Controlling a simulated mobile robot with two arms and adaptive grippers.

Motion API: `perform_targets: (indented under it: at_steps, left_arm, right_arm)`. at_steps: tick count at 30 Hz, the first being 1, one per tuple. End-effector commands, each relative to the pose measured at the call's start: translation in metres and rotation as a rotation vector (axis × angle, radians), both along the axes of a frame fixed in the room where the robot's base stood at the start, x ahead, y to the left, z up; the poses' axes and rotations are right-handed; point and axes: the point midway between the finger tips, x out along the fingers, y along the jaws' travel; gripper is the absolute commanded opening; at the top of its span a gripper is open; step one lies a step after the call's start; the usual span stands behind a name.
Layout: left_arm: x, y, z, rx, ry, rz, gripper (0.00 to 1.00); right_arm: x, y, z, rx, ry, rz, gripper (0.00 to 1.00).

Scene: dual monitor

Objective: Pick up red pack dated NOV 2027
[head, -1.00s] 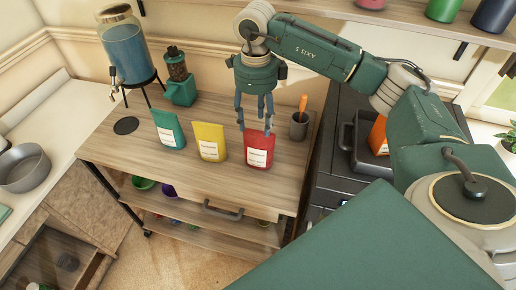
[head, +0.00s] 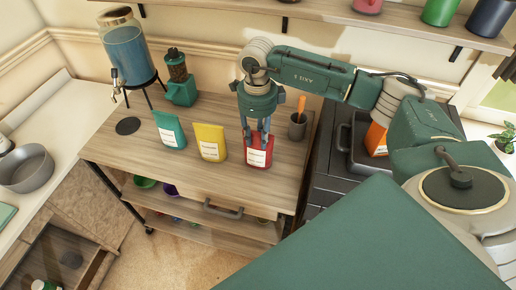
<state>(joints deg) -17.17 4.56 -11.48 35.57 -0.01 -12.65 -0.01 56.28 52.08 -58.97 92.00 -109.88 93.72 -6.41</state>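A red pack (head: 259,156) with a white label stands upright on the wooden cart top, at the right of a row of packs. The label print is too small to read, so I cannot tell its date. My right gripper (head: 257,134) is directly above it, pointing down, with its fingers apart at the pack's top edge. The fingers hide part of that top; I see no clear grip on it. A yellow pack (head: 210,142) and a teal pack (head: 168,129) stand to its left, also labelled. My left gripper is not in view.
A grey cup (head: 298,127) with an orange-handled tool stands close to the right of the red pack. A green grinder (head: 181,92) and a drink dispenser (head: 126,50) stand at the back left. A shelf (head: 330,14) runs above. The cart's front strip is clear.

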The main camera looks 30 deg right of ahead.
Motion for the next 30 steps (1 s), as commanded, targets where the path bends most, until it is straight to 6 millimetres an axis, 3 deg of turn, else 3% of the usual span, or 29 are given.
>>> perform_targets:
  at_steps: [2,11,17,23,30]
  left_arm:
    - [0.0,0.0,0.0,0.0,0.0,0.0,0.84]
    - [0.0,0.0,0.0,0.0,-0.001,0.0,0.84]
    - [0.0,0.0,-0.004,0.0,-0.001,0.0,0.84]
    - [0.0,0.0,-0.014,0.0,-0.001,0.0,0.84]
    - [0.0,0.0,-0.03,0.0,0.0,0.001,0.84]
  right_arm:
    - [0.0,0.0,0.0,-0.001,0.001,0.0,0.0]
    - [0.0,0.0,0.001,0.0,0.0,0.0,0.0]
    - [0.001,0.0,0.011,0.001,-0.003,0.0,0.0]
    - [0.002,0.0,0.045,0.001,-0.006,0.0,0.0]
    - [0.002,0.001,0.117,0.002,-0.009,0.001,0.0]
